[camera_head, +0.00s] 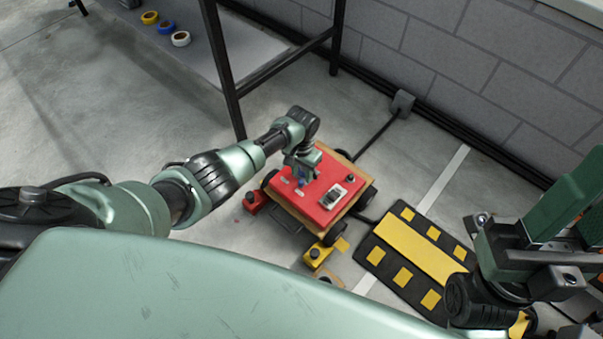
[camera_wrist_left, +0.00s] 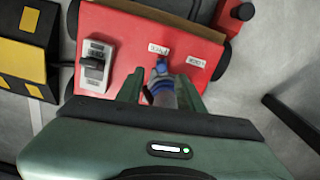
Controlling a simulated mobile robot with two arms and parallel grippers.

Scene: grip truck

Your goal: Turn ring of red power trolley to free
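The red power trolley (camera_head: 322,196) is a low wheeled cart with a red top, standing on the floor at mid-picture. In the left wrist view its red panel (camera_wrist_left: 208,55) carries a grey plug-like connector with a blue ring (camera_wrist_left: 160,88), between two small white labels. My left gripper (camera_head: 301,180) is over the panel. In the left wrist view its green fingers (camera_wrist_left: 161,76) stand apart on either side of the connector, with a slim gap at the left finger. Contact at the right finger is unclear. Dark green parts of my right arm show at the right edge; its fingertips cannot be made out.
A switch box with a black lever (camera_wrist_left: 94,66) sits on the panel beside the connector. A black and yellow ramp (camera_head: 415,255) lies right of the trolley. A black-legged table (camera_head: 222,68) stands behind left, and a grey block wall (camera_head: 490,65) runs behind.

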